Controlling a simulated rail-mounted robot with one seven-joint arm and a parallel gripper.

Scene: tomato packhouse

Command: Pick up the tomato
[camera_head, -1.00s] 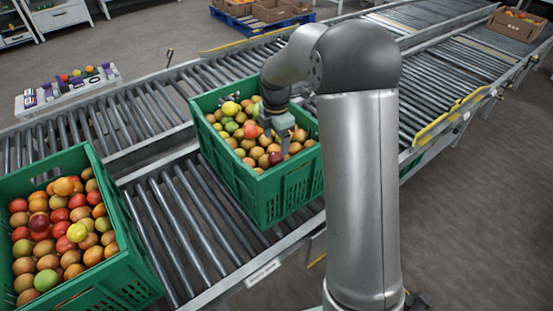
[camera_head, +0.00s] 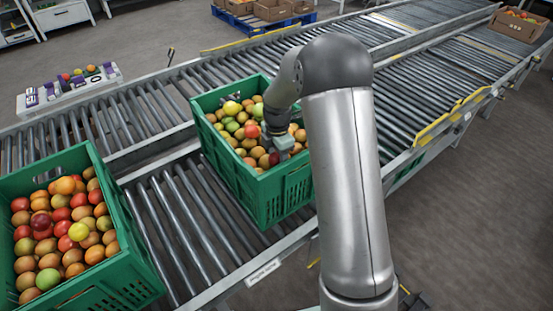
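Many tomatoes in red, orange, brown, green and yellow fill a green crate (camera_head: 282,200) on the near conveyor. My gripper (camera_head: 279,154) points down into the right part of this crate, low among the fruit.
A second green crate (camera_head: 125,278) full of tomatoes stands at the left. Roller conveyors (camera_head: 190,235) run across the scene. A low white unit (camera_head: 68,90) with a few fruits stands behind. A cardboard box (camera_head: 515,25) is at the far right.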

